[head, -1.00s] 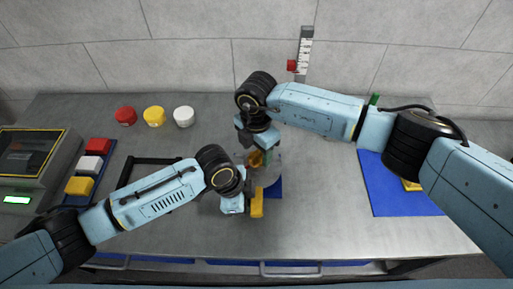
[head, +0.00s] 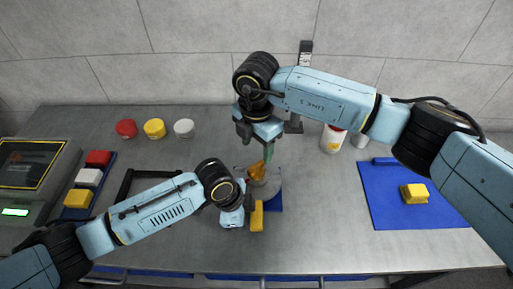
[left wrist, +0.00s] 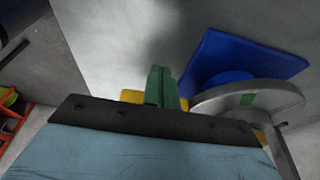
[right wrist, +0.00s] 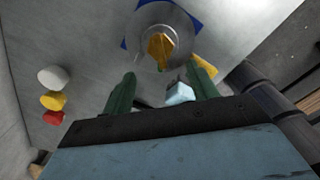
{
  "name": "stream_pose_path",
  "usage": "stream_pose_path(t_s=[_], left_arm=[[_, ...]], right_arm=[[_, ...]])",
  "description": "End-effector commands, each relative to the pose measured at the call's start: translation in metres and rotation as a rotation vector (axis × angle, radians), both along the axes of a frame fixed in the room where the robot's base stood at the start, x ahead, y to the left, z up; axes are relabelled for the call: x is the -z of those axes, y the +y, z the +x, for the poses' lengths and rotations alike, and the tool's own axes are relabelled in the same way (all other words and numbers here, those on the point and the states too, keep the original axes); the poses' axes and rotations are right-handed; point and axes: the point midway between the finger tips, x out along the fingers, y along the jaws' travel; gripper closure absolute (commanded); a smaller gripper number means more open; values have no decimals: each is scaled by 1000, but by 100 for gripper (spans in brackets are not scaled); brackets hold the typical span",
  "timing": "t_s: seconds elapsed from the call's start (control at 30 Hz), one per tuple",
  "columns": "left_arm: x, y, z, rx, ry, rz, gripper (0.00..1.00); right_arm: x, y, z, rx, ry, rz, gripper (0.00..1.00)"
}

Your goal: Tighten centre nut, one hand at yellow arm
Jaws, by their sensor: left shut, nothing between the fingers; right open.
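The hub is a grey disc (head: 271,187) on a blue mat, with an orange-yellow centre nut (head: 257,171) on top. The right wrist view shows the nut (right wrist: 160,47) ahead of and between my right fingertips. My right gripper (head: 268,152) is open above the nut, its green fingers (right wrist: 160,85) apart and empty. The yellow arm (head: 257,216) sticks out at the near side of the hub. My left gripper (head: 246,207) is beside it. In the left wrist view its green fingers (left wrist: 163,85) are shut, with yellow showing behind them. Whether they touch the yellow arm cannot be told.
Red, yellow and white round knobs (head: 155,129) stand at the back left. A device with a green display (head: 30,190) and a row of coloured blocks (head: 88,178) are at the left. A yellow block (head: 414,193) lies on a blue mat (head: 385,205) at the right. Bare table lies between.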

Motion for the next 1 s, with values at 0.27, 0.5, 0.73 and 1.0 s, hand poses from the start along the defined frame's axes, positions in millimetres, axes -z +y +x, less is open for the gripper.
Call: stream_pose_path(t_s=[0.27, 0.5, 0.73, 1.0], left_arm=[[0, 0, 0, 0, 0, 0, 100], [0, 6, 0, 0, 0, 0, 100], [0, 7, 0, 0, 0, -1, 100], [0, 7, 0, 0, 0, 0, 100]], right_arm=[[0, 0, 0, 0, 0, 0, 42], [0, 0, 0, 0, 0, 0, 42], [0, 0, 0, 0, 1, -1, 42], [10, -8, -13, 8, 38, 110, 76]])
